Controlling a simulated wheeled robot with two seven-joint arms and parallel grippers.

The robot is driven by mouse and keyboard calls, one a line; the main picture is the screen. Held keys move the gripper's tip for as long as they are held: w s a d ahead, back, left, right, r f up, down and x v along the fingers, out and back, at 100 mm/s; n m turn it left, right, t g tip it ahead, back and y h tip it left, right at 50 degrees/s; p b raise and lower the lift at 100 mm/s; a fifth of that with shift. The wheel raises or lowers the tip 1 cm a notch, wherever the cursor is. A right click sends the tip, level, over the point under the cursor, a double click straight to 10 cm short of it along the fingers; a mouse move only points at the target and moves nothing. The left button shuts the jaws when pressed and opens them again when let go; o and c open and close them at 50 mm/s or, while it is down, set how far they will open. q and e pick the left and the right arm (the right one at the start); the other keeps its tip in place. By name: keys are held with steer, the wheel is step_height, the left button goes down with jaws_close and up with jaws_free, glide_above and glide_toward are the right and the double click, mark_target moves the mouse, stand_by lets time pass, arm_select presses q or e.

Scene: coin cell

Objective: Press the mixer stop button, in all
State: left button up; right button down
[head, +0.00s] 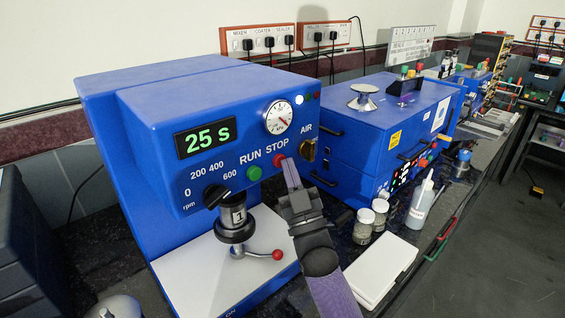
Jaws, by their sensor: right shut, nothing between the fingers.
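The blue mixer (150,100) stands at the left of the bench. The red stop button (279,160) sits under the word STOP, right of the green run button (254,173). My right gripper (287,163) is shut and empty. Its fingertips are at the stop button and partly cover it; whether they touch or press it I cannot tell. My left gripper is not in view.
An air knob (308,150) is just right of the fingers. A mixing cup (235,220) and a red-knobbed lever (277,255) are below the panel. Jars (363,226), a squeeze bottle (420,205) and a white box (380,270) stand to the right.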

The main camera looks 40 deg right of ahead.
stand_by(0.4)
steer(key=shift+s+p, duration=0.55)
steer(key=shift+s, duration=0.25)
steer(key=s, duration=0.1)
steer(key=s+p, duration=0.1)
steer(key=s, duration=0.1)
steer(key=s+p, duration=0.1)
steer(key=s, duration=0.1)
steer(key=shift+d, duration=0.25)
stand_by(0.4)
